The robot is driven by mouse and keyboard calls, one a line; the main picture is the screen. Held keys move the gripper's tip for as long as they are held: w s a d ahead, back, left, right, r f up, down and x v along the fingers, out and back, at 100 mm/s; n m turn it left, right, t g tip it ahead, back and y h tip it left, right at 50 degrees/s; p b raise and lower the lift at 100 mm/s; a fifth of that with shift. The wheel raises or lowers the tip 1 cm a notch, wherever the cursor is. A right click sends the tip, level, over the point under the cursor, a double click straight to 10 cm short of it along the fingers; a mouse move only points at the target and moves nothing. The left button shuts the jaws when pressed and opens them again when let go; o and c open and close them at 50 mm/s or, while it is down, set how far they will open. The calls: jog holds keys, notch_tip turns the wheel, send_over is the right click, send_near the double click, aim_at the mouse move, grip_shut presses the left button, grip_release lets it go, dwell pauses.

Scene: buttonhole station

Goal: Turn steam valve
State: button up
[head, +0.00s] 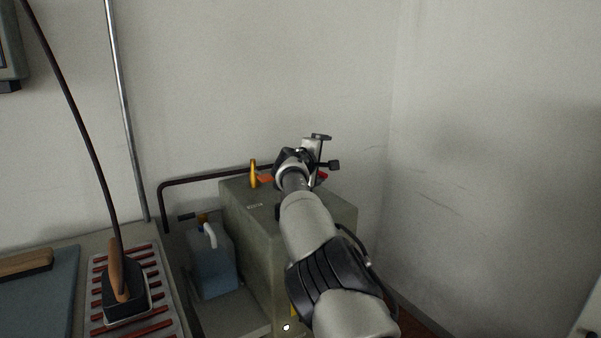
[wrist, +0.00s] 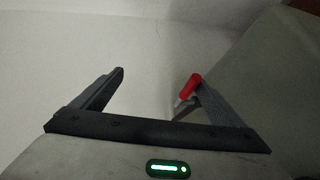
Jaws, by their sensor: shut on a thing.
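A red grip (wrist: 193,87), likely the valve's handle, shows in the wrist view at the inner side of the right finger. A red bit (head: 322,177) also shows in the head view, at the right end of the boiler top, partly behind my gripper. My gripper (head: 326,151) is over the boiler's far right corner. The valve body is hidden.
The grey-green boiler (head: 248,240) stands below my arm, with a yellow lever (head: 253,173) and an orange piece (head: 265,179) on top. A dark pipe (head: 205,180) runs behind. A blue water jug (head: 212,265) and an iron (head: 120,285) are left; walls stand close behind and right.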

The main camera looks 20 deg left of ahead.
jog(key=shift+s+r+b, duration=0.6)
jog(key=shift+s+b, duration=0.2)
jog(key=shift+b, duration=0.55)
jog(key=shift+s+r+b, duration=0.6)
jog(key=shift+s+b, duration=0.15)
jog(key=shift+b, duration=0.55)
jog(key=shift+c, duration=0.3)
jog(key=shift+s+r, duration=0.25)
jog(key=c, duration=0.5)
jog(key=shift+s+r, duration=0.25)
jog(key=shift+s, duration=0.3)
jog(key=c, duration=0.5)
jog(key=shift+f+b+v, duration=0.25)
jog(key=shift+f+v, duration=0.05)
jog(key=shift+v, duration=1.85)
jog(key=shift+f+b+v, duration=0.2)
jog(key=shift+f+v, duration=0.1)
jog(key=shift+v, duration=1.85)
jog(key=shift+f+b+v, duration=0.25)
jog(key=shift+f+v, duration=0.05)
jog(key=shift+v, duration=1.85)
jog(key=shift+c, duration=0.2)
jog(key=shift+s+a, duration=0.2)
jog(key=shift+c, duration=0.5)
